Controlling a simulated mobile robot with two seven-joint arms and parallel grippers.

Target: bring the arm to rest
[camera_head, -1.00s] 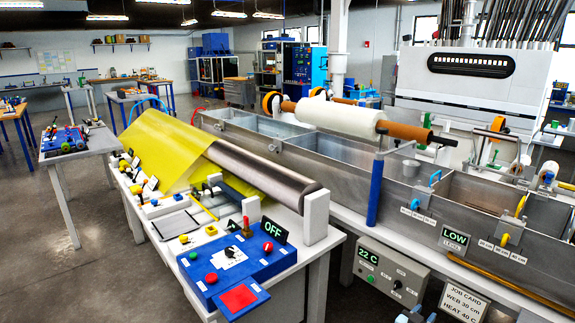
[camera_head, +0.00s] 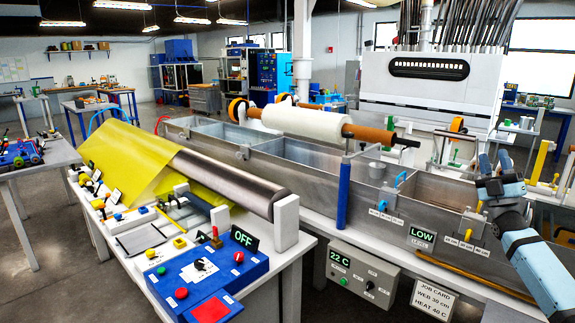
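My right arm (camera_head: 537,268), light blue and dark grey, comes in from the lower right. My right gripper (camera_head: 494,160) points up over the right end of the metal bath (camera_head: 374,207). Its two grey fingers look parted, with nothing seen between them. It looks clear of the white roll (camera_head: 300,122) on its orange-ended shaft. My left arm and gripper are not in view.
A bench at left holds yellow film (camera_head: 125,150), a dark roller (camera_head: 225,180) and a blue control box (camera_head: 200,278) marked OFF. A grey heater box (camera_head: 365,276) reads 22 C. A job card (camera_head: 433,299) hangs below the bath. Floor shows at far left.

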